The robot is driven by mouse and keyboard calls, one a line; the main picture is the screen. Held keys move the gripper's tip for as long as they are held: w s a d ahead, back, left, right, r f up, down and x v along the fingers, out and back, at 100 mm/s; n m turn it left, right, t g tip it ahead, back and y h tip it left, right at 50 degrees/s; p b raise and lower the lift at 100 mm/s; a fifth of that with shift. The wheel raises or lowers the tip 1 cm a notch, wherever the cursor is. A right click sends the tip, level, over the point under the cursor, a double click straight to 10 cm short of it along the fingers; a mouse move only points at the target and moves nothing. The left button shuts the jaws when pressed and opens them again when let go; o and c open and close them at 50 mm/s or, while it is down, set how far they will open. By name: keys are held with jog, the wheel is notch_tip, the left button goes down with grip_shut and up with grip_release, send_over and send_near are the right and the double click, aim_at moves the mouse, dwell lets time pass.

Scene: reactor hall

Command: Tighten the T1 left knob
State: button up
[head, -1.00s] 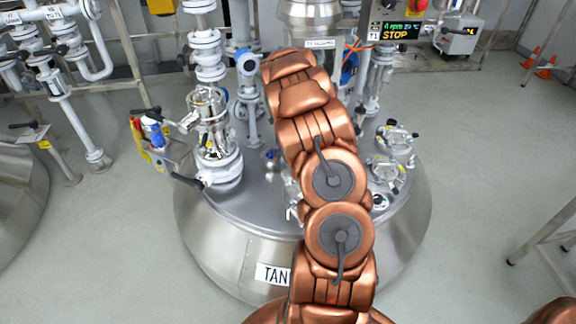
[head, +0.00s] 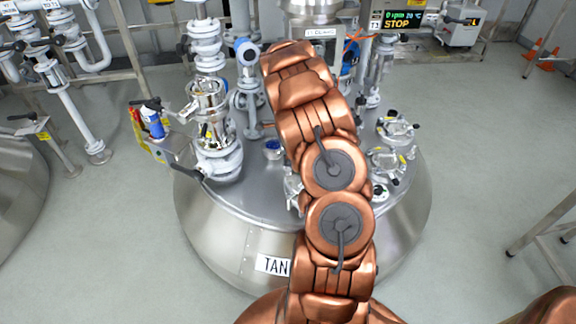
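My arm reaches up and forward across the middle of the tank lid. My gripper is not visible. At the right of the lid are two small round ports with clamps, a far one (head: 397,130) and a nearer one (head: 387,163). I cannot make out which part is the T1 left knob; the lid's middle is covered by my arm.
A glass-and-steel valve column (head: 210,120) rises at the lid's left, with a blue-capped device (head: 153,120) beside it. Pipes stand at far left. Floor to the right is clear up to a metal frame (head: 545,220).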

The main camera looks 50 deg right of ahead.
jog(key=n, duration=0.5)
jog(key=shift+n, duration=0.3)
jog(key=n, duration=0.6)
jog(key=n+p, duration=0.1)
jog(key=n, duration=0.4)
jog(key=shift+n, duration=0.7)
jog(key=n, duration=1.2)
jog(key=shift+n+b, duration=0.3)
jog(key=shift+b, duration=0.05)
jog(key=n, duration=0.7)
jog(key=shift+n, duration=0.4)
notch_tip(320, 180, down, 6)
jog(key=shift+b, duration=0.8)
